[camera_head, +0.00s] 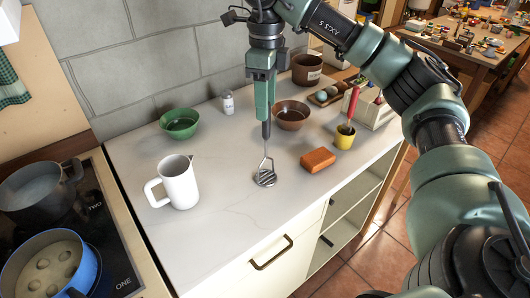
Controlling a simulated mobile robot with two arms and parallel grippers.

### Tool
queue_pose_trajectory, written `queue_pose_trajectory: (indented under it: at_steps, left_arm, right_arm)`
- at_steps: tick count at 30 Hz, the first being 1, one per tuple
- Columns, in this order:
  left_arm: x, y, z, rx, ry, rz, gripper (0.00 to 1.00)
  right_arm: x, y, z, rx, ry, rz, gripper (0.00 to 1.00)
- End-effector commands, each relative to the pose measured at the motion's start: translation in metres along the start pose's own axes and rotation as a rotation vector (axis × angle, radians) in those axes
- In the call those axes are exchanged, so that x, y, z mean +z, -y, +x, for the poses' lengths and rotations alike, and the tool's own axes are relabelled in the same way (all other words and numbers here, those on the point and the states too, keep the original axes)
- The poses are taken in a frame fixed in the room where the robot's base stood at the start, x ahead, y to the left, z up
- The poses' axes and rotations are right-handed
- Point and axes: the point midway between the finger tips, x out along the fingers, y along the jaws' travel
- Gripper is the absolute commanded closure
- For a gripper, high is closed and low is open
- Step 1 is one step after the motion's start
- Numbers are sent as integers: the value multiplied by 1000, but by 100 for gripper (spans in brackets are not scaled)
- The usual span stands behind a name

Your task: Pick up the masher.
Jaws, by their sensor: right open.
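The masher (265,178) stands upright on the white counter, with its metal grid head down on the surface. Its wire stem rises to a dark handle. My right gripper (265,112) points down directly over the masher, with its green fingers at the dark handle's upper part. The fingers are open. They look to be around the handle, but I cannot tell whether either one touches it. The top of the handle is hidden by the gripper. My left gripper is not in view.
A white pitcher (180,184) and a green bowl (180,122) stand left of the masher. The stove with pots (48,265) is at far left. The front counter is clear.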

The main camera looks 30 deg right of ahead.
Motion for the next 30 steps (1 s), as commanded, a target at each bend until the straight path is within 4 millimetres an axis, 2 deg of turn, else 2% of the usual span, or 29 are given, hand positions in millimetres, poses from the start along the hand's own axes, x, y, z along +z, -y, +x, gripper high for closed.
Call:
queue_pose_trajectory:
  at_steps: [8, 15, 18, 27, 28, 30]
  left_arm:
    - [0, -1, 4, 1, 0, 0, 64]
    - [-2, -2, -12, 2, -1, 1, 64]
    - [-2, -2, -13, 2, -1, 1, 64]
    - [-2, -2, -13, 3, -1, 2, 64]
    - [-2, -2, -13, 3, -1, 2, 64]
    - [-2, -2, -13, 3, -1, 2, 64]
  right_arm:
    - [0, 0, 27, 2, -2, 0, 56]
    - [2, 5, 57, 2, -3, 1, 56]
    - [3, 5, 71, 2, -1, 0, 56]
    - [3, 5, 79, 0, 1, 0, 56]
    - [3, 5, 79, 1, 1, 0, 59]
    - [3, 5, 79, 1, 1, 0, 78]
